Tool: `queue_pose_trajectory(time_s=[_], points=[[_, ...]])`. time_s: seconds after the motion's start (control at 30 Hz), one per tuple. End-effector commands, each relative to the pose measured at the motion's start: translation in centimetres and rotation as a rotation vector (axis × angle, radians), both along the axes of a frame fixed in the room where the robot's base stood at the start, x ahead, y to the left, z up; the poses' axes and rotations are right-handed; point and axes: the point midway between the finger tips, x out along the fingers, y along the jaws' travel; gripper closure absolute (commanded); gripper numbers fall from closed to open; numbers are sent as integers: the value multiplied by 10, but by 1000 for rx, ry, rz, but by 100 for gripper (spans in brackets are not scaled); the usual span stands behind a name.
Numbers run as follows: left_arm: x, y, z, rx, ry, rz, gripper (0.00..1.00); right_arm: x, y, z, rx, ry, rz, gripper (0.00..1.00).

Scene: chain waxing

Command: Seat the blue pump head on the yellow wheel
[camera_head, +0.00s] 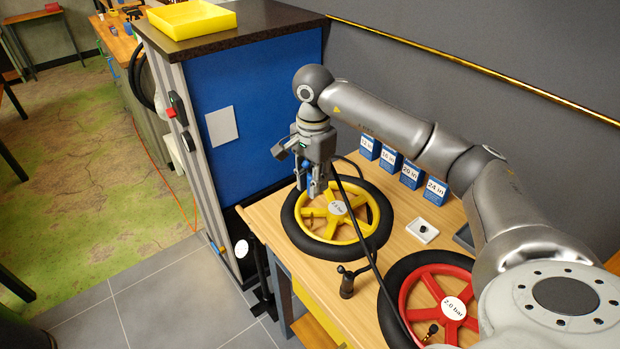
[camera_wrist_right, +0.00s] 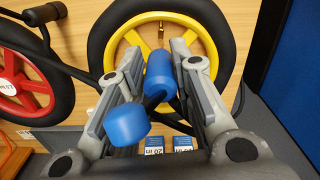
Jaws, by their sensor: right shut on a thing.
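The yellow wheel (camera_head: 318,212) with a black tyre lies flat on the wooden workbench; its yellow rim (camera_wrist_right: 207,30) fills the top of the wrist view. My right gripper (camera_head: 318,188) is above the wheel's left part, shut on the blue pump head (camera_wrist_right: 159,72). The head lies between its fingers, with a second blue, rounded part (camera_wrist_right: 126,122) on a black link. A brass valve (camera_wrist_right: 161,30) shows at the wheel just beyond the head's tip. The head looks apart from the valve, but the gap's depth is hard to judge. My left gripper is out of view.
A red wheel (camera_head: 408,292) lies at the front right of the bench. A black hose (camera_head: 366,222) runs across the yellow wheel.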

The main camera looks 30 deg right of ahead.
Motion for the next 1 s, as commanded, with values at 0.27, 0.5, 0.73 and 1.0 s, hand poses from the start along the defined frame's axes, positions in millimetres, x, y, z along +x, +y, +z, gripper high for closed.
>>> queue_pose_trajectory(time_s=[0.27,0.5,0.73,1.0], points=[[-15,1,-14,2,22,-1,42,0,0,-21,1,1,0,100],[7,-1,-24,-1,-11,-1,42,0,0,-40,0,-1,0,100],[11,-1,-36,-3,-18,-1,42,0,0,-58,0,0,0,100],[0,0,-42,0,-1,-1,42,0,0,-64,0,-1,-1,100]])
